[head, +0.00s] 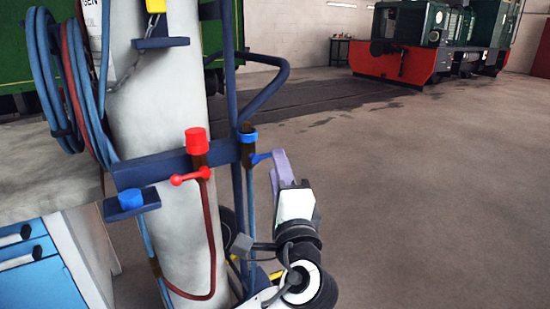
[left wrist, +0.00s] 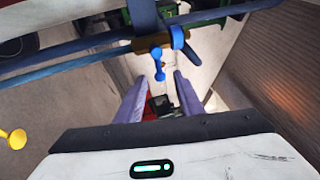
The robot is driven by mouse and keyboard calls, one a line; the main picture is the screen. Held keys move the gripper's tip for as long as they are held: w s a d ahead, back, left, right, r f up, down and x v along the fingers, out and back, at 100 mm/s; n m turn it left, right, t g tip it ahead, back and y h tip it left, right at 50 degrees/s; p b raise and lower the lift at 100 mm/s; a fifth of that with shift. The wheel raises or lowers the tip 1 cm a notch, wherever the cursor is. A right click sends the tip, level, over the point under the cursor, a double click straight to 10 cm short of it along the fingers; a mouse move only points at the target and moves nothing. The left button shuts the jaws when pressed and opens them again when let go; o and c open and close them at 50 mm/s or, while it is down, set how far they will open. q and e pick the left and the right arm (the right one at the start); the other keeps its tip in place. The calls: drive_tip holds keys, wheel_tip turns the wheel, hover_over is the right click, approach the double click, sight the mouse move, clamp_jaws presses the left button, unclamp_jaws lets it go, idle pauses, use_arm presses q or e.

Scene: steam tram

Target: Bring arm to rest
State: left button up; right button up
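My left gripper (head: 276,168) is in the middle of the head view, just right of a blue-capped valve (head: 248,140) with a blue lever (head: 261,157). In the left wrist view its two purple fingers (left wrist: 158,84) stand apart with nothing gripped between them. The blue lever (left wrist: 158,62) hangs just beyond the fingertips there; whether it touches them I cannot tell. The arm behind the gripper reaches down to the bottom edge of the head view. My right gripper is not in view.
A pale gas cylinder (head: 165,90) stands on a dark blue trolley frame (head: 165,168) beside my gripper. A red valve (head: 197,140), blue hoses (head: 52,70) and a blue drawer cabinet (head: 35,270) are to the left. The floor (head: 430,200) to the right is clear; a locomotive (head: 400,55) stands far back.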

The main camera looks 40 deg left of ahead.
use_arm(q)
drive_tip(key=shift+s+d, duration=0.15)
drive_tip(key=shift+s, duration=0.1)
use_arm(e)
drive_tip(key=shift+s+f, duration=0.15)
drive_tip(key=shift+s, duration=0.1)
use_arm(q)
drive_tip(key=s+d+f+g+h+p, duration=0.15)
drive_tip(key=d+f+h+p, duration=0.35)
drive_tip(key=f, duration=0.6)
drive_tip(key=s+d+f+g+h+p, duration=0.1)
drive_tip(key=s+d+f+h+p, duration=0.15)
drive_tip(key=f+h, duration=0.6)
drive_tip(key=s+d+f+n+g+h+p, duration=0.1)
drive_tip(key=s+d+f+n+p, duration=0.1)
drive_tip(key=s+f, duration=0.4)
drive_tip(key=s+d+f+n+g+h+p, duration=0.2)
drive_tip(key=s+d+f+n, duration=0.3)
drive_tip(key=s, duration=0.6)
wheel_tip(320, 180, down, 2)
drive_tip(key=shift+s+d+f+n, duration=0.1)
drive_tip(key=shift+s+d+n, duration=0.2)
drive_tip(key=shift+d, duration=0.1)
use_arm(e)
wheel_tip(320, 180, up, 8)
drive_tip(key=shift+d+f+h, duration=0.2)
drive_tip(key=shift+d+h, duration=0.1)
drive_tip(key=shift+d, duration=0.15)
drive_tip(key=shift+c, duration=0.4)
